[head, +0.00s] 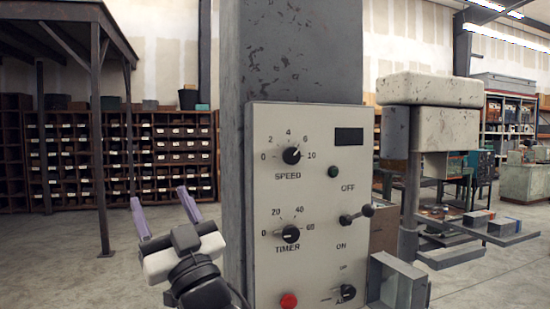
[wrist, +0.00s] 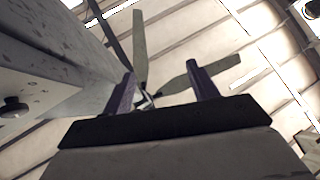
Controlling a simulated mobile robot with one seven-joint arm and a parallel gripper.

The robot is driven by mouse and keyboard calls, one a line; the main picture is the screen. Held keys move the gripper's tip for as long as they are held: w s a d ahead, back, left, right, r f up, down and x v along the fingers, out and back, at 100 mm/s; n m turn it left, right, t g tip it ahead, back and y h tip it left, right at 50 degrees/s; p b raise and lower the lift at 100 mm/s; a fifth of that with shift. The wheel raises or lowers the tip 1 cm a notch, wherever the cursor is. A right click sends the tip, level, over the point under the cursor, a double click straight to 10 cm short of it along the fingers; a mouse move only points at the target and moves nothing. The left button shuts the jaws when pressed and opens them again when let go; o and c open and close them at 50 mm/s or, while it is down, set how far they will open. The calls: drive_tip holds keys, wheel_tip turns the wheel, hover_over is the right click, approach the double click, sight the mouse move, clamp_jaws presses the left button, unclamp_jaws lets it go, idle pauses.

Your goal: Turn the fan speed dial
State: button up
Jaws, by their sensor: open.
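The SPEED dial (head: 291,156) is a round black knob on the upper part of a pale control panel (head: 265,215). Its scale runs from 0 to 10, and its white mark appears to point up and right. My gripper (head: 160,198) is open and empty, left of the panel and below the SPEED dial's height, with its purple fingers pointing upward. In the wrist view, the open fingers (wrist: 160,75) have nothing between them close by. A dark knob (wrist: 14,108) shows at that view's left edge; I cannot tell which one it is.
Below the SPEED dial are a TIMER dial (head: 291,234), an ON/OFF lever (head: 357,214), a red button (head: 288,300) and a lower switch (head: 346,293). The panel is on a grey column (head: 300,50). A ceiling fan (wrist: 145,100) shows overhead. Space left of the column is open.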

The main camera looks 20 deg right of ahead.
drive_tip(key=w+d+m+h, duration=0.1)
drive_tip(key=d+m+h, duration=0.35)
drive_tip(key=d, duration=0.75)
drive_tip(key=m+h, duration=0.3)
drive_tip(key=h, duration=0.5)
approach(293, 159)
drive_tip(key=shift+n+g+y, duration=0.25)
drive_tip(key=shift+g, duration=0.05)
drive_tip(key=p+x, duration=0.3)
drive_tip(key=x, duration=0.2)
drive_tip(key=p+x, duration=0.2)
drive_tip(key=x, duration=0.1)
drive_tip(key=shift+s+r+p, duration=0.15)
drive_tip(key=shift+r+p, duration=0.2)
drive_tip(key=shift+w+r, duration=0.15)
drive_tip(key=shift+w, duration=0.45)
drive_tip(key=shift+c, duration=0.5)
drive_tip(key=c, duration=0.9)
